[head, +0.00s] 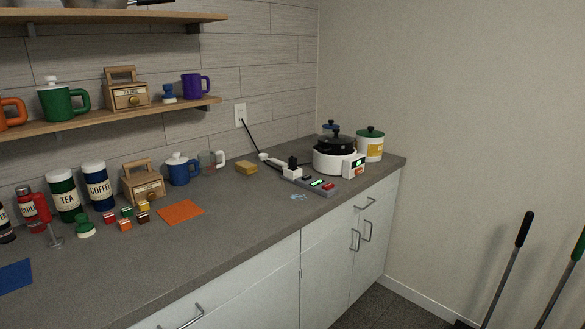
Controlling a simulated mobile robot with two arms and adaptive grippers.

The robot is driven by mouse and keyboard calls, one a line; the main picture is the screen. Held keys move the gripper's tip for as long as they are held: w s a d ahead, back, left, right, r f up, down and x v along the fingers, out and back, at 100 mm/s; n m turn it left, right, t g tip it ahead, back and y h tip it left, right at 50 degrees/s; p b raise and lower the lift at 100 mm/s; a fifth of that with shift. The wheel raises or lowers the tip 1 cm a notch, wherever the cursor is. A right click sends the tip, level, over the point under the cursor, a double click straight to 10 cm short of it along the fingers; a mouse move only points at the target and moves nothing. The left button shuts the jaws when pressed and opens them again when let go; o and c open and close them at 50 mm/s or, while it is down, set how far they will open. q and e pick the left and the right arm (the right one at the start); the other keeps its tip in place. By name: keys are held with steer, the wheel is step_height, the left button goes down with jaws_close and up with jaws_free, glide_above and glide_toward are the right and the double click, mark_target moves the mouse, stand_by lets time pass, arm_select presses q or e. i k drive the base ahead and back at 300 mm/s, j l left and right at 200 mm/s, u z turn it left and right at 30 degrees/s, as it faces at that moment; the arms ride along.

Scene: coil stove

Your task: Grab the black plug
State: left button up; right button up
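A small black plug (292,161) stands upright toward the far right of the counter, at a power strip (309,182) with a white section and lit green and red switches. From this distance I cannot tell whether the plug is seated in a socket. A black cord (250,137) runs from the wall outlet (240,114) down toward the strip. Neither of my grippers is in view.
A yellow sponge (246,167) lies left of the strip. Canisters and small blocks crowd the left counter (210,235); its front is mostly clear. Long-handled tools (508,270) stand at right.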

mark_target(292, 161)
steer(key=i+l+u, duration=0.15)
steer(key=u, duration=0.85)
steer(key=i+l+u, duration=0.2)
steer(key=l+u, duration=0.25)
steer(key=l, duration=0.45)
steer(key=l+u, duration=0.45)
steer(key=l, duration=0.5)
steer(key=i, duration=0.05)
